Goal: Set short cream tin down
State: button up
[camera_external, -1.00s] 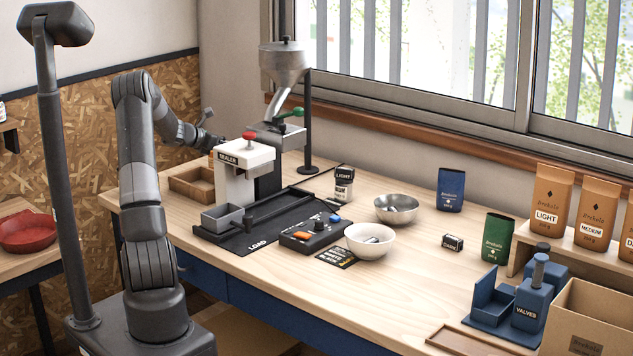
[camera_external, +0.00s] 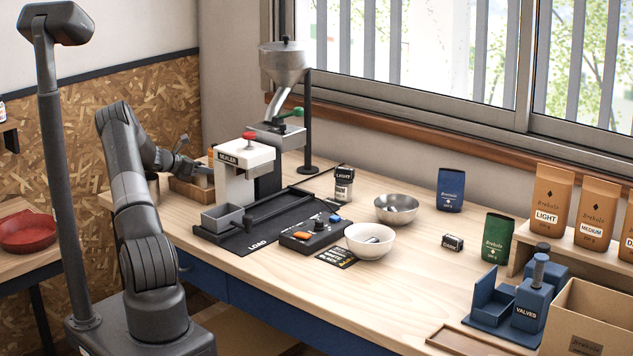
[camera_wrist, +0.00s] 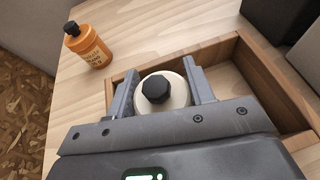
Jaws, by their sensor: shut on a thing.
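The short cream tin (camera_wrist: 177,90) is round and pale with a black knob on top. It sits between the two fingers of my gripper (camera_wrist: 164,88) in the wrist view, and the fingers are shut on its sides. Below and around it is a wooden tray (camera_wrist: 226,48) with low walls. I cannot tell whether the tin touches the tray floor. In the external view my gripper (camera_external: 198,166) is at the wooden tray (camera_external: 185,187), behind the sealer, and the tin is mostly hidden there.
An orange bottle with a black cap (camera_wrist: 88,46) stands outside the tray, to its left in the wrist view. The white sealer (camera_external: 244,172) stands close to the right of the tray. Bare tabletop (camera_wrist: 140,45) lies between bottle and tray.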

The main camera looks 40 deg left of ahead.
jog(key=shift+f, duration=0.2)
jog(key=o, duration=1.1)
jog(key=shift+c, duration=0.2)
jog(key=shift+r, duration=0.1)
